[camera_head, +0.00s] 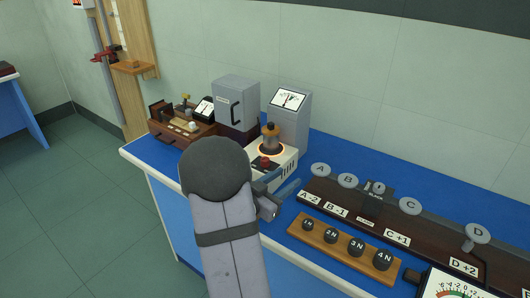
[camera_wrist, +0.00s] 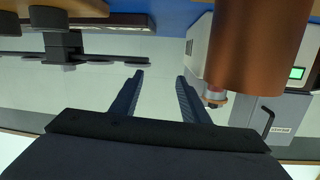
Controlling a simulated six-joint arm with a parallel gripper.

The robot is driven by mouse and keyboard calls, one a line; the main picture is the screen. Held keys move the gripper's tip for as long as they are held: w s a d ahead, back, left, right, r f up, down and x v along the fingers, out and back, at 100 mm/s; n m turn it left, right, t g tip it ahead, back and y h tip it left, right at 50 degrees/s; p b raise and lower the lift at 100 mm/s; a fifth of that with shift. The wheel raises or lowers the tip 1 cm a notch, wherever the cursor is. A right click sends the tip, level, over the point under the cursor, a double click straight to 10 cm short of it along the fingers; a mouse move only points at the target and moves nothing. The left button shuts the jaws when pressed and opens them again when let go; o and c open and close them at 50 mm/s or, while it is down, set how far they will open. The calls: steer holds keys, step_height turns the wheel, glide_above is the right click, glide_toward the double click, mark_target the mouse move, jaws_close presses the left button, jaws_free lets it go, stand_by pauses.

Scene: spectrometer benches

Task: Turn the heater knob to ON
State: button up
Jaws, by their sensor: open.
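The heater is a white box (camera_head: 287,160) on the blue bench, with an orange glowing ring on top and a copper vessel (camera_head: 270,139) standing on it. A red knob (camera_head: 264,163) shows at its front, partly crowded by my arm. The knob's setting is too small to read. My gripper (camera_head: 279,185) is open and empty, just in front of the heater, apart from the knob as far as I can see. In the wrist view my two fingers (camera_wrist: 159,97) are spread with nothing between them. The copper vessel (camera_wrist: 258,42) fills the upper right there; I cannot make out the knob.
A grey cabinet (camera_head: 237,103) and a dial meter (camera_head: 289,101) stand behind the heater. A wooden instrument (camera_head: 178,128) is at the left. To the right are a dark lettered rail (camera_head: 345,208) and a wooden weight rack (camera_head: 318,236). The bench's front edge is beneath my arm.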

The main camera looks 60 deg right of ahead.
mark_target(262, 162)
steer(key=w+a+n+t, duration=0.1)
steer(key=w+t, duration=0.1)
steer(key=w+a+n+t+p, duration=0.1)
steer(key=w+n+t, duration=0.1)
steer(key=w, duration=0.1)
steer(key=w+a+n+t+h, duration=0.1)
steer(key=w, duration=0.1)
steer(key=shift+w+a+r+n+t, duration=0.2)
steer(key=shift+w+n+t, duration=0.1)
steer(key=shift+w+t, duration=0.1)
steer(key=shift+p+x, duration=1.1)
steer(key=shift+x, duration=2.65)
steer(key=shift+s, duration=0.1)
jaws_close()
steer(key=shift+g, duration=0.5)
steer(key=shift+r+m+g+h+b, duration=0.1)
steer(key=shift+m+g+h+b, duration=0.4)
steer(key=shift+m+g, duration=1.2)
